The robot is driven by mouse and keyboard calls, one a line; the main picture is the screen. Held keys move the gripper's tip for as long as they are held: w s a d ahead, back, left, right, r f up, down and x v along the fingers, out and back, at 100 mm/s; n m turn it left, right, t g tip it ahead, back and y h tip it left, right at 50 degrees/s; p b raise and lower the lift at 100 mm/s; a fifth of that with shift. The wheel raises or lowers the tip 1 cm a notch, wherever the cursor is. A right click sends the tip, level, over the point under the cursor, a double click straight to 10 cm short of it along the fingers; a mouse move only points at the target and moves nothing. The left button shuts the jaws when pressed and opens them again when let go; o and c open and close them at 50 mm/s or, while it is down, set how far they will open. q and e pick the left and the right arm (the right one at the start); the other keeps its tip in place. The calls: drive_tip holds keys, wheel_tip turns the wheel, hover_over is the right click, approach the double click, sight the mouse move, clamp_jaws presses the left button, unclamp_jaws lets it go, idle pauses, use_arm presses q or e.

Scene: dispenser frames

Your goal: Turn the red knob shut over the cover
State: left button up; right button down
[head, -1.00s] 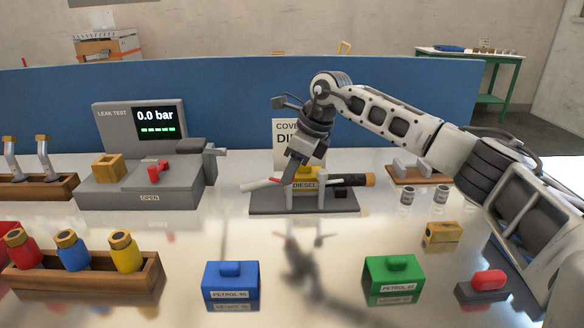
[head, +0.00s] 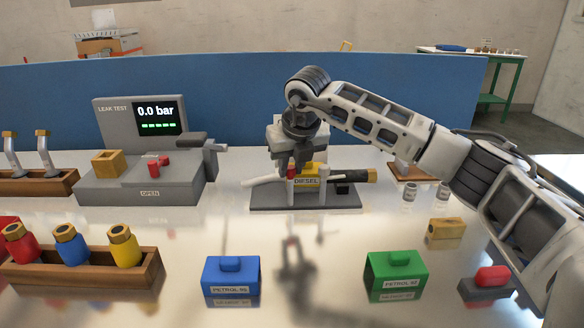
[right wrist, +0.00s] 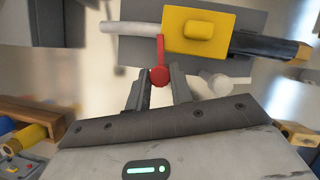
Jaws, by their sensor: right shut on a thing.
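The red knob (right wrist: 159,76) sits between the fingers of my right gripper (right wrist: 158,92) in the right wrist view, and the gripper is shut on it. Its red lever (right wrist: 160,48) points away from me, along the left edge of the yellow cover (right wrist: 200,32). In the head view the knob (head: 291,172) shows just under my right gripper (head: 291,168). The cover, labelled DIESEL (head: 306,181), sits on the grey base (head: 345,203), partly hidden by my gripper. A white knob (right wrist: 218,84) stands to the right. My left gripper is out of view.
A leak tester (head: 150,190) reading 0.0 bar stands to the left. A blue cover (head: 231,277), a green cover (head: 395,275) and a red button (head: 491,275) are in front. A wooden rack (head: 140,280) holds coloured nozzles. A blue partition (head: 230,100) runs behind.

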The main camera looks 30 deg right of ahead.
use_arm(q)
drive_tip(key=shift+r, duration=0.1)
use_arm(e)
drive_tip(key=shift+m+h, duration=0.4)
drive_tip(key=shift+m, duration=0.5)
drive_tip(key=c, duration=1.2)
unclamp_jaws()
drive_tip(key=shift+c, duration=0.2)
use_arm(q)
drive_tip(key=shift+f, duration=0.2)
use_arm(e)
drive_tip(key=shift+r, duration=0.15)
use_arm(q)
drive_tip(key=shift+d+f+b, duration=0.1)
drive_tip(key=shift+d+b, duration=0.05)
drive_tip(key=shift+b, duration=0.5)
use_arm(e)
drive_tip(key=v, duration=1.6)
drive_tip(key=shift+w, duration=0.15)
